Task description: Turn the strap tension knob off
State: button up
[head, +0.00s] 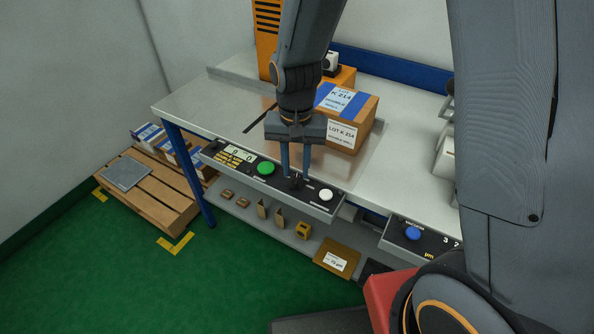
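The strap tension knob appears to be the small dark knob (295,182) on the sloped front control panel (234,168), between a green button (266,168) and a white button (326,194). My gripper (296,174) points down over the panel at this knob. Its two fingers are apart, one on each side of the knob's place. Whether they touch the knob cannot be told. The knob is small and partly hidden by the fingers, so its setting cannot be read.
An orange machine (267,35) rises at the back. A second panel with a blue button (412,232) is at the right. A shelf (250,214) below holds small parts. A wooden pallet (155,200) is at the left.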

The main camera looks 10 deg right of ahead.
aim_at(296, 181)
jog(key=shift+f, duration=1.25)
grip_shut()
jog(key=n+p, duration=0.1)
jog(key=n, duration=0.3)
jog(key=shift+n, duration=0.3)
jog(key=shift+n+p, duration=0.5)
jog(key=shift+n, duration=1.8)
